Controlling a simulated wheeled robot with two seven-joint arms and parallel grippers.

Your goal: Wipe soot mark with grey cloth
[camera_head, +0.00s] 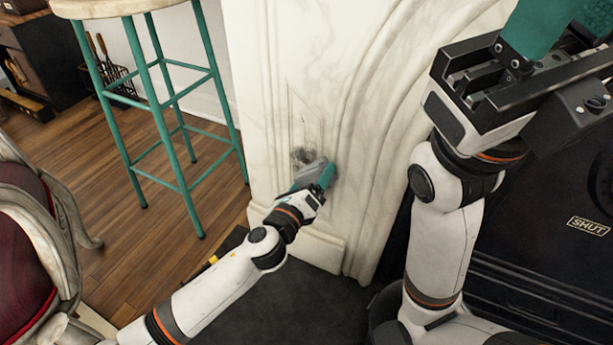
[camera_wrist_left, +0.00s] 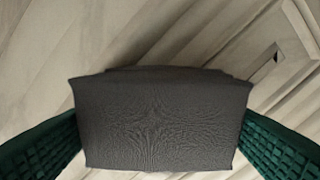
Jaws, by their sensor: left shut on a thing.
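The grey cloth (camera_wrist_left: 160,120) fills the middle of the left wrist view as a folded pad between two green fingers. In the head view the cloth (camera_head: 308,172) is against or very near the marble. My left gripper (camera_head: 318,178) is shut on it. The dark soot mark (camera_head: 300,156) shows on the pale marble fireplace (camera_head: 275,60), just above and left of the cloth; part of it may be hidden behind the cloth. My right gripper (camera_head: 535,35) is raised at the upper right, with green finger parts cut by the frame edge; its tips are out of sight.
A stool with teal legs (camera_head: 160,120) stands on the wooden floor at left. A carved chair with a dark red seat (camera_head: 25,240) is at the left edge. A black panel marked SHUT (camera_head: 540,260) lies at right. Dark hearth floor (camera_head: 285,315) is below.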

